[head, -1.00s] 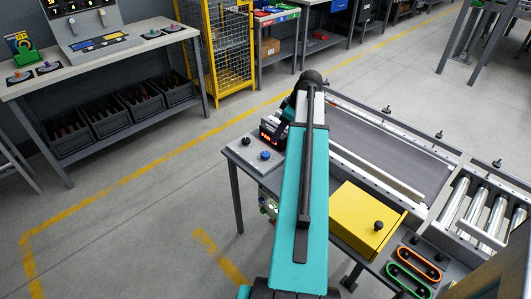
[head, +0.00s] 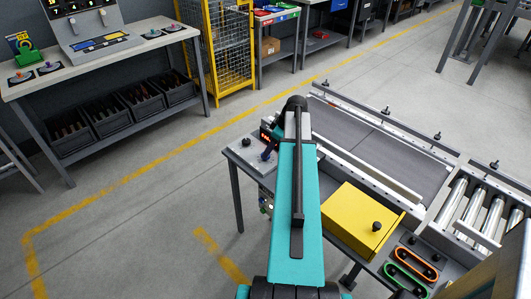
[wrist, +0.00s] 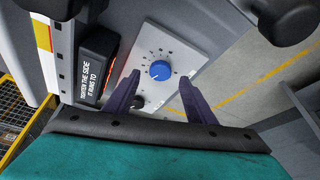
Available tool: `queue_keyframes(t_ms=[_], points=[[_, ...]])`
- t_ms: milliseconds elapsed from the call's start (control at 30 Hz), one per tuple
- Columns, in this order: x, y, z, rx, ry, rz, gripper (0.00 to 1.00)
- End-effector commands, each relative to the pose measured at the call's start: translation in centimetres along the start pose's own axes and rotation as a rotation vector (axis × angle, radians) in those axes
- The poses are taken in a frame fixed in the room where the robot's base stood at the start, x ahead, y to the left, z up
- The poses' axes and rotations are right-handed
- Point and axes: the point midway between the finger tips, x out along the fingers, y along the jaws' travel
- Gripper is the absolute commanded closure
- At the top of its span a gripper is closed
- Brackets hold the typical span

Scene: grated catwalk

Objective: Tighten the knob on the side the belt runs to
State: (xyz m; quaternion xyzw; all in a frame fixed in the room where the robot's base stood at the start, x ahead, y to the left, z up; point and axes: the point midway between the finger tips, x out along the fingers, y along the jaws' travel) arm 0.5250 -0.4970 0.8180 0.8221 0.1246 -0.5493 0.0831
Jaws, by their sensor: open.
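A blue knob (wrist: 160,70) with dial marks sits on a pale panel (wrist: 184,50) in the wrist view. My gripper (wrist: 159,78) is open, its two purple fingers on either side of the blue knob; I cannot tell whether they touch it. A second, dark knob (wrist: 138,102) is partly hidden by the left finger. In the head view the dark knob (head: 246,142) shows on the panel, and my gripper (head: 269,148) covers the blue one. The grey belt (head: 400,155) lies right of my arm, with a thin seam across it. Which side it runs to is unclear.
A black display (wrist: 95,70) beside the panel reads "Tighten the side it runs to". A yellow box (head: 355,215) with a black knob stands by the belt. Metal rollers (head: 475,215) and orange and green loops (head: 410,268) are at right. The floor at left is clear.

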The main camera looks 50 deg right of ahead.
Motion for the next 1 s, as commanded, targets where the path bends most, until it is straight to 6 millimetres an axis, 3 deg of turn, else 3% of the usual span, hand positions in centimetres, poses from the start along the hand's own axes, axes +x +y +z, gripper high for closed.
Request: queue_keyframes(t_ms=[300,767,1000], points=[[2.8,0.0,0.0,0.000,0.000,0.000,0.50],[3.3,0.0,0.0,0.000,0.000,0.000,0.50],[3.3,0.0,0.0,0.000,0.000,0.001,0.90]])
